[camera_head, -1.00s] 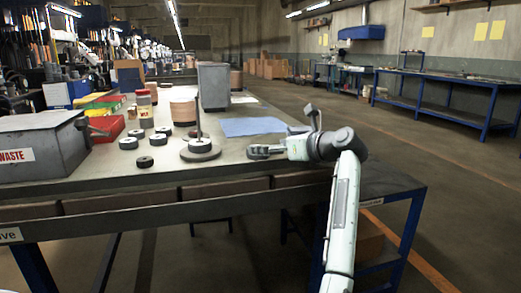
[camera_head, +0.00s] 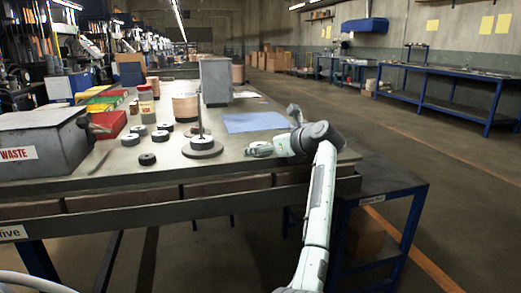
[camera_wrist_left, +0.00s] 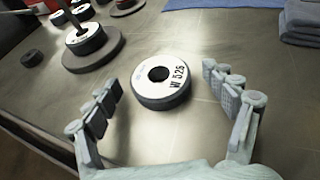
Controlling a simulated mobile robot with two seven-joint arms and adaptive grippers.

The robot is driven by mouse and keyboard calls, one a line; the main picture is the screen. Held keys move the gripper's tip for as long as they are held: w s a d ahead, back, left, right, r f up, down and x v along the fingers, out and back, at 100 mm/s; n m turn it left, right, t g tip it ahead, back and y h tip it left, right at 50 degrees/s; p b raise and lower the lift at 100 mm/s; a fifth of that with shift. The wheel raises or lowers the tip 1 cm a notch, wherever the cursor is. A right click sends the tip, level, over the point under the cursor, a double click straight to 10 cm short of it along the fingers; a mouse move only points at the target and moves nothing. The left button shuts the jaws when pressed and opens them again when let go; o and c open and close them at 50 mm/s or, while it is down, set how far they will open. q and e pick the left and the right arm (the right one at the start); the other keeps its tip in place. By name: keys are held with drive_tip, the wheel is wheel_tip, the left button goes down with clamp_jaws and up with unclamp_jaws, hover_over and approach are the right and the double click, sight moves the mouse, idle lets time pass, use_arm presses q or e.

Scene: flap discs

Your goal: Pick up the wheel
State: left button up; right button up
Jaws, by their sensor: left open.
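A wheel (camera_wrist_left: 163,80) with a white, lettered top, dark rim and centre hole lies flat on the table in the left wrist view. My left gripper (camera_wrist_left: 162,95) is open, with one finger on each side of the wheel and visible gaps between. In the head view the left gripper (camera_head: 262,150) is low over the table at right, where wheel and fingers are hard to tell apart. Another similar wheel sits on a round base with an upright spindle (camera_head: 202,146), also in the wrist view (camera_wrist_left: 88,58). My right gripper is not in view.
Several small wheels (camera_head: 159,137) lie left of the spindle. A grey WASTE bin (camera_head: 40,140) stands at the left. A blue cloth (camera_head: 255,122) lies behind my gripper. Folded blue-grey cloths (camera_wrist_left: 303,22) show at upper right. The table's front edge (camera_head: 180,195) is close.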

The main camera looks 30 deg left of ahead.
use_arm(q)
drive_tip(key=shift+c, duration=0.5)
drive_tip(key=c, duration=1.2)
drive_tip(key=shift+r, duration=0.1)
drive_tip(key=shift+c, duration=1.1)
drive_tip(key=shift+r, duration=0.1)
